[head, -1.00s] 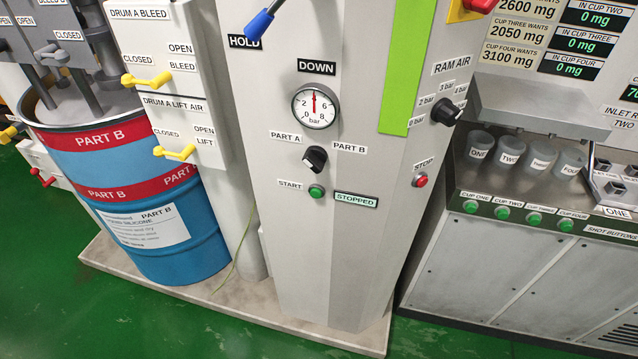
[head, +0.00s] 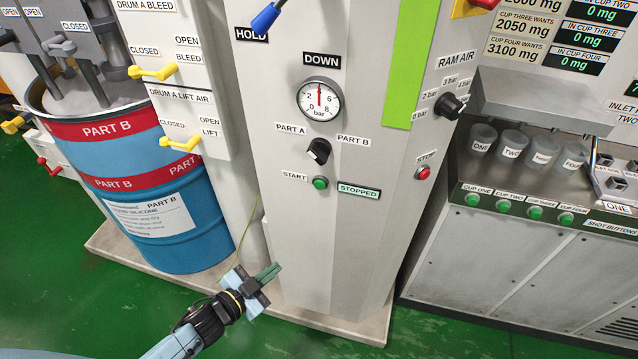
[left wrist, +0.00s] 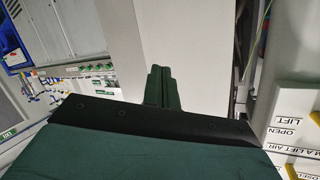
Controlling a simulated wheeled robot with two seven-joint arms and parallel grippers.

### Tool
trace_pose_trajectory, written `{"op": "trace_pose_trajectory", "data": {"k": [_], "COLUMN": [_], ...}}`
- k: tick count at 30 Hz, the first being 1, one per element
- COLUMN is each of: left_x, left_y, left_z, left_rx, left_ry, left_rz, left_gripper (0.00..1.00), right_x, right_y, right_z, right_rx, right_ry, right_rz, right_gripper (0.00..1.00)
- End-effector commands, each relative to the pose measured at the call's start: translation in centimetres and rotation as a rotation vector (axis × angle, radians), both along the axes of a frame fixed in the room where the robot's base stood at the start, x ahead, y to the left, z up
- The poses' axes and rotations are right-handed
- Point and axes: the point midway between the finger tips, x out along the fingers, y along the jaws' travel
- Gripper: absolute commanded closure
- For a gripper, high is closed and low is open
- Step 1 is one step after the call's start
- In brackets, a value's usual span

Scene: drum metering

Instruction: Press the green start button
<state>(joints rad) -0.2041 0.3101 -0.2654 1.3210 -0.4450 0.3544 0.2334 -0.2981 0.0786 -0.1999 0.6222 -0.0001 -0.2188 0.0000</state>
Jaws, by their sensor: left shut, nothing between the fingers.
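The green start button (head: 320,183) sits on the front of the grey control column (head: 310,230), right of the START label. A display reading STOPPED (head: 358,191) is just to its right. My left gripper (head: 268,272) is below and left of the button, low in front of the column, apart from the button. Its fingers are together and empty. In the left wrist view the closed fingers (left wrist: 158,86) show against a pale surface; I cannot make out the start button there. My right gripper is not in view.
A red stop button (head: 423,172) is on the column's right face. The black Part A/Part B selector (head: 318,151) is just above the start button. A blue drum (head: 165,220) stands left, with yellow valve handles (head: 181,144) nearby. Cup shot buttons (head: 503,206) are at right.

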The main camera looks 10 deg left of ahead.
Motion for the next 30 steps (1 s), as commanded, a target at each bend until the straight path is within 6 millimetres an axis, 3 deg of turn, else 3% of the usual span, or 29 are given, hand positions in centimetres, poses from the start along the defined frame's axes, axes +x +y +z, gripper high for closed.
{"op": "trace_pose_trajectory", "data": {"k": [1, 3, 6, 10, 15, 25, 30], "left_x": [1.0, 1.7, 1.8, 1.3, 0.9, 1.0, 2.1], "left_y": [-1.0, -2.4, -4.3, -6.0, -6.8, -6.8, -6.8], "left_z": [3.2, 7.1, 11.8, 15.6, 17.3, 17.3, 17.2], "left_rx": [-0.005, -0.012, -0.02, -0.024, -0.024, -0.024, -0.025], "left_ry": [-0.085, -0.189, -0.312, -0.413, -0.46, -0.461, -0.462], "left_rz": [-0.061, -0.143, -0.251, -0.351, -0.4, -0.4, -0.399], "left_gripper": [1.0, 1.0, 1.0, 1.0, 1.0, 1.0, 1.0], "right_x": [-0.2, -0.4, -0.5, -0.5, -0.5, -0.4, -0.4], "right_y": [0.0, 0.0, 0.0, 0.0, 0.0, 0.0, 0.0], "right_z": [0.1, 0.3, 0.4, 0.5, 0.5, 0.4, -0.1], "right_rx": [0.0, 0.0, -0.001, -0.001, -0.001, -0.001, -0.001], "right_ry": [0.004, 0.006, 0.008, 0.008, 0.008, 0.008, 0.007], "right_rz": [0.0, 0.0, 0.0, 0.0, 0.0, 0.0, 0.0], "right_gripper": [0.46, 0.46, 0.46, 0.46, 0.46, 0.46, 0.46]}}
